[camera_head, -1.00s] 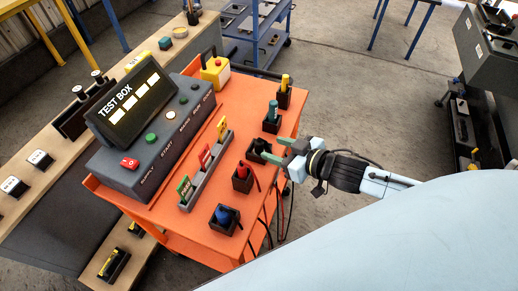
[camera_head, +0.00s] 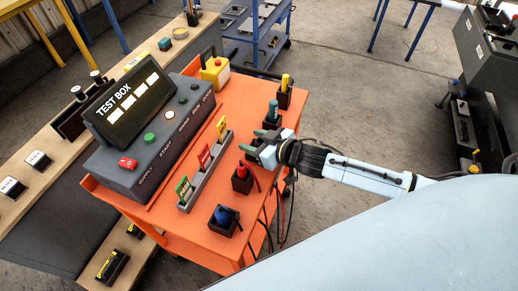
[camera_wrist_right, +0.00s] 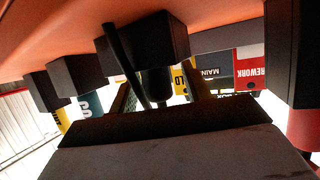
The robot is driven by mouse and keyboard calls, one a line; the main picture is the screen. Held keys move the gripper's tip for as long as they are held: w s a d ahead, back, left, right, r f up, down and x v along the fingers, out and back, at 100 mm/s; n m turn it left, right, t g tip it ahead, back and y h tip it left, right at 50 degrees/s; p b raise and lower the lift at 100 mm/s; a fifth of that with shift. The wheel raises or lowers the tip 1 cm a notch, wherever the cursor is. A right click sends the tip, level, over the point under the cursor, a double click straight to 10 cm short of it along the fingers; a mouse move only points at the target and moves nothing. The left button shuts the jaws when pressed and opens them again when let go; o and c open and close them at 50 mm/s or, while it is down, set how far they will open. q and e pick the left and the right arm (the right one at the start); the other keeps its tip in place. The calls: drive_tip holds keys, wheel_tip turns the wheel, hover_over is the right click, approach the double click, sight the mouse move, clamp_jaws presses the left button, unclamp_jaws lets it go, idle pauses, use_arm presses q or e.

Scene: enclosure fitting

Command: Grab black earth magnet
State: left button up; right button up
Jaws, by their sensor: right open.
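The black earth magnet (camera_wrist_right: 155,88) shows in the right wrist view, upside down, at a black holder (camera_wrist_right: 150,42) with a black cable hanging beside it. My right gripper (camera_head: 254,141) is open at the middle holder in the row on the orange cart, between the teal plug and the red plug. In the wrist view the two fingers of the right gripper (camera_wrist_right: 162,92) stand either side of the black magnet; I cannot tell if they touch it. In the head view the gripper mostly hides the magnet. My left gripper is not in view.
The orange cart (camera_head: 195,228) also bears a teal plug (camera_head: 272,110), a red plug (camera_head: 241,172), a blue plug (camera_head: 223,215) and a yellow plug (camera_head: 285,80) in black holders. A grey test box (camera_head: 150,140) and a rack of coloured cards (camera_head: 207,172) stand to the left.

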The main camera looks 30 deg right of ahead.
clamp_jaws()
idle(0.3)
